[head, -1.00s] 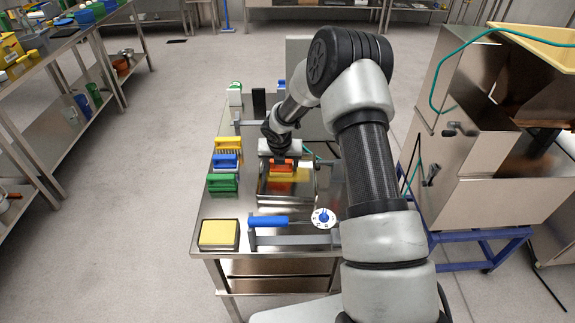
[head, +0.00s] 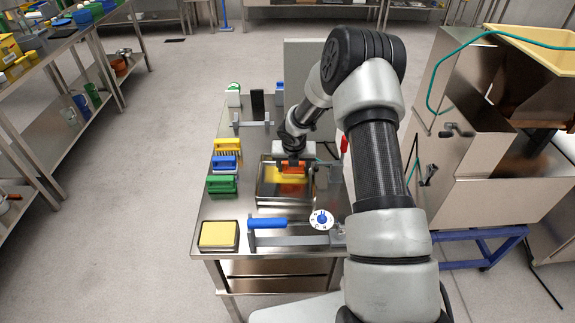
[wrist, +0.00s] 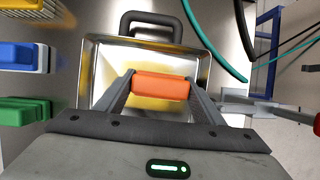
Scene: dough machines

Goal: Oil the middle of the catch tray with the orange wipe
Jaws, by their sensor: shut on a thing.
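The catch tray (head: 270,196) is a shallow shiny metal tray on the steel table, and its rim shows in the wrist view (wrist: 88,75). My gripper (head: 292,168) is over the far part of the tray, shut on the orange wipe (head: 293,167). In the wrist view the wipe's orange handle (wrist: 160,86) sits between my two fingers. A yellow patch shows below and beside the handle; I cannot tell whether it is the wipe's pad or a reflection. Contact with the tray floor is hidden.
Yellow, blue (head: 226,163) and green (head: 222,184) handled tools stand left of the tray. A yellow pad in a dark box (head: 218,235) is at the near left corner. A blue-handled bar (head: 268,223) and white dial (head: 322,219) lie in front. A dark handle (wrist: 150,22) rises beyond the tray.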

